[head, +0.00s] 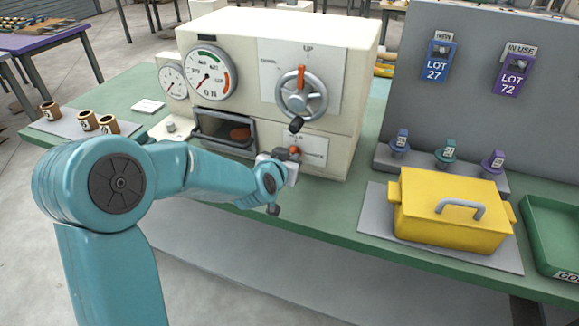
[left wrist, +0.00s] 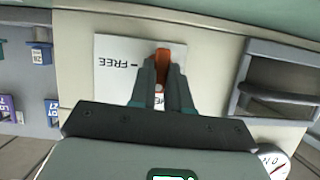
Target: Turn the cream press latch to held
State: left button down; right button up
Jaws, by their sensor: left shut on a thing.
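The cream press (head: 275,60) stands on the green bench. Its orange latch (head: 295,150) sits low on the front, over a pale label plate (head: 317,154). My left gripper (head: 289,162) is at the latch and covers part of it. In the left wrist view the orange latch (left wrist: 163,58) stands between the two fingers of my left gripper (left wrist: 163,76), which are shut on it. My right gripper is not in view.
A handwheel (head: 301,93) with an orange grip and black knob is just above the latch. A yellow lidded box (head: 440,222) and a green tray (head: 553,235) stand right. Small cups (head: 88,121) stand left.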

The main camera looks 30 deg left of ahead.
pick_arm(q)
jog(key=shift+h+b, duration=0.3)
dwell(0.4)
jog(key=c, duration=1.1)
grip_release()
jog(key=p+v, duration=0.2)
jog(key=v, duration=1.4)
jog(key=shift+s+r, duration=0.1)
